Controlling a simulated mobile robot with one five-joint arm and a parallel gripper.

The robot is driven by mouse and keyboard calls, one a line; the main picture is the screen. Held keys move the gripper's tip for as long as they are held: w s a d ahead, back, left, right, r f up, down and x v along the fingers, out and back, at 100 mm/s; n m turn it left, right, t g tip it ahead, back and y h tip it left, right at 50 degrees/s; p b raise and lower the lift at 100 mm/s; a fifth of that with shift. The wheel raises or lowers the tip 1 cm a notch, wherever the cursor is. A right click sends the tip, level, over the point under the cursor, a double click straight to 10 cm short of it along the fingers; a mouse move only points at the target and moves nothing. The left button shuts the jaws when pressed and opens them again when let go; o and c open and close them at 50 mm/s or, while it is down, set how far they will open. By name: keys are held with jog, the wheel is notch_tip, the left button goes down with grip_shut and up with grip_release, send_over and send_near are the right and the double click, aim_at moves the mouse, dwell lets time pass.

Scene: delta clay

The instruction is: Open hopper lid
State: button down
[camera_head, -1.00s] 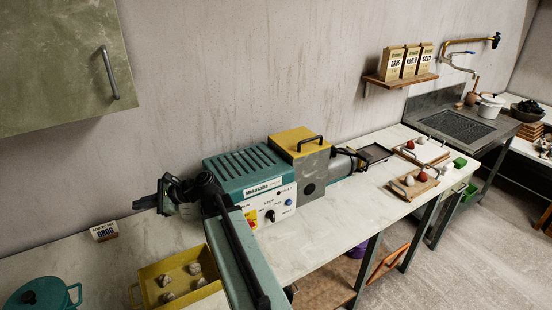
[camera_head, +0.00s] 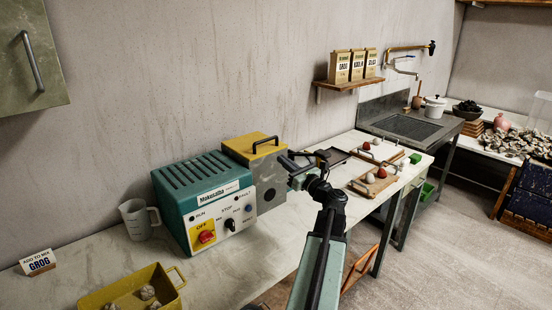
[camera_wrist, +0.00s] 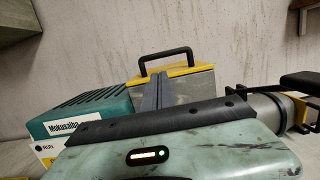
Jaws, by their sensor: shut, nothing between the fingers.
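The hopper is the grey box (camera_head: 268,180) on the right end of the teal Mokusaba machine (camera_head: 205,200). Its yellow lid (camera_head: 243,145) lies flat and closed on top, with a black handle (camera_head: 265,141) standing up from it. In the wrist view the lid (camera_wrist: 200,71) and its handle (camera_wrist: 165,55) show beyond my fingers. My gripper (camera_head: 284,159) is shut and empty, to the right of the hopper and a little below the handle. In the wrist view my shut gripper (camera_wrist: 165,76) points toward the hopper, and its fingers overlap the box front. Contact cannot be told.
A measuring jug (camera_head: 139,220) stands left of the machine, with a yellow tray (camera_head: 95,300) of lumps and a GROG sign (camera_head: 38,262) nearby. Boards with balls (camera_head: 373,182) lie to the right. A wall cabinet (camera_head: 30,60) hangs upper left. The wall above the lid is clear.

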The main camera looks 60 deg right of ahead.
jog(key=p+x, duration=0.1)
jog(key=x, duration=0.7)
jog(key=shift+w, duration=0.4)
jog(key=shift+r, duration=0.1)
